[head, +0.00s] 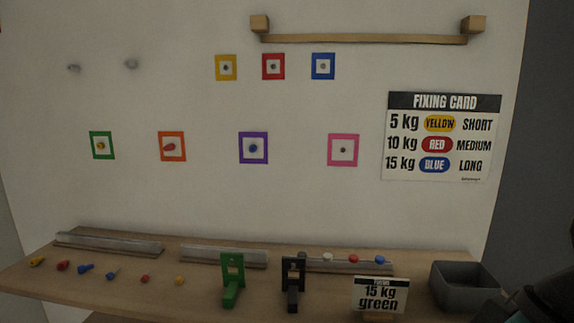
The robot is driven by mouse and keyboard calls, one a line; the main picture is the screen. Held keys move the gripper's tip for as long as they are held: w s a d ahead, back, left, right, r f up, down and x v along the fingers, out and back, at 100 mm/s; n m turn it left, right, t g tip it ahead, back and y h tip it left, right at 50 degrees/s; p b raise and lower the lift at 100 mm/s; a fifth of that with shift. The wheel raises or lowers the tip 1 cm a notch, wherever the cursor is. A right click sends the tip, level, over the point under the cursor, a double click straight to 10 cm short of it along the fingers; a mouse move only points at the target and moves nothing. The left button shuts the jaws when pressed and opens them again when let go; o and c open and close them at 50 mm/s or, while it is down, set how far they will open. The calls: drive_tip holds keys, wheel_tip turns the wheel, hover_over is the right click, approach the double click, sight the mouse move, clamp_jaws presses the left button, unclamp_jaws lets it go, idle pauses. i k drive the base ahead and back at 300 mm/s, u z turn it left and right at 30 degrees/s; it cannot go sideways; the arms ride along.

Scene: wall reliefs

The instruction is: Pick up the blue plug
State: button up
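Several small blue pieces show in the head view. A blue plug (85,268) lies on the front left of the wooden shelf, right of a red plug (63,265) and a yellow plug (37,261). A smaller blue-headed piece (112,275) lies just right of it. Another blue round piece (380,259) sits at the right end of the right rail. A blue piece (253,148) is in the wall hole inside the purple frame. The fingers of my gripper are not in view; only a dark part of my arm shows at the lower right.
A green bracket (232,279) and a black bracket (293,283) stand mid-shelf. A "15 kg green" sign (380,295) and a grey bin (465,285) are at right. Metal rails (110,243) line the back. A fixing card (441,137) hangs on the wall.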

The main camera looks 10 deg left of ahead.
sight(81, 269)
drive_tip(key=u, duration=1.7)
